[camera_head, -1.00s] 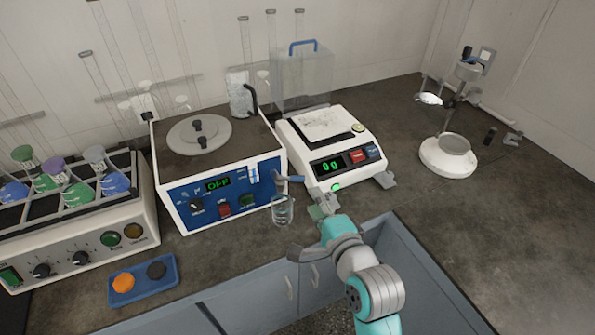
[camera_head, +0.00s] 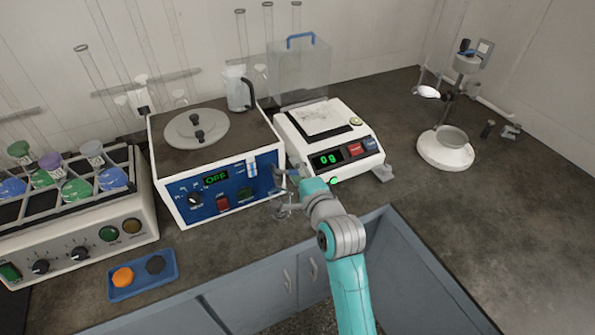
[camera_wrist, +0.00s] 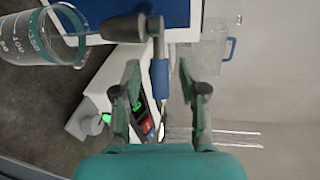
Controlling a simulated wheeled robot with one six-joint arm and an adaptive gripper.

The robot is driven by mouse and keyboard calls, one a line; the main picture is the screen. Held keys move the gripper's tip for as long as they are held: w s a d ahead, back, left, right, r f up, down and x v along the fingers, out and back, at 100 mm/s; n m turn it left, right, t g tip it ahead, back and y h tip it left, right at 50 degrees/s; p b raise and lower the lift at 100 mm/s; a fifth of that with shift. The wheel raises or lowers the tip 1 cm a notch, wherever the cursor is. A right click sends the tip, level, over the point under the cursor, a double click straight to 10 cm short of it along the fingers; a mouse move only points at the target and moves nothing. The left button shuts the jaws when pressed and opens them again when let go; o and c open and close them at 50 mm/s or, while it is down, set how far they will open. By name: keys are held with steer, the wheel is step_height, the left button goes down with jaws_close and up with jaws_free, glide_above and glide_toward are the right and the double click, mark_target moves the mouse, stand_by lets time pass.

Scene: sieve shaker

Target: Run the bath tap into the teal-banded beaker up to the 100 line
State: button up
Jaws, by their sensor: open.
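The bath (camera_head: 230,160) is a white box with a blue front panel reading OFF. Its grey tap (camera_wrist: 122,27) shows in the wrist view, with a lever ending in a blue grip (camera_wrist: 160,76). My gripper (camera_wrist: 161,72) is open, its two fingers on either side of the blue grip with gaps showing; I cannot tell the depth exactly. The clear beaker (camera_wrist: 38,38) with a teal band and white marks, 100 among them, is near the tap's outlet and looks empty. In the head view my gripper (camera_head: 282,178) is at the bath's front right corner and mostly hides the beaker.
A balance (camera_head: 328,140) reading 0 g stands right of the bath. A flask rack (camera_head: 75,215) is at left, and a blue tray (camera_head: 142,276) with an orange and a dark knob-like piece lies in front. A clear jug (camera_head: 239,90) stands behind the bath.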

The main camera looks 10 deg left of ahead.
jaws_close()
steer(key=shift+w+a+n+g+y, duration=0.15)
steer(key=shift+w+n+g+y, duration=0.2)
steer(key=shift+n+g+y, duration=0.6)
steer(key=shift+w+a+n+g+y, duration=0.15)
steer(key=shift+w+n+g+y, duration=0.2)
steer(key=shift+n+g+y, duration=0.55)
steer(key=shift+w+a+n+g+y, duration=0.15)
steer(key=shift+w+n+g+y, duration=0.2)
steer(key=shift+n+g+y, duration=0.55)
jaws_free()
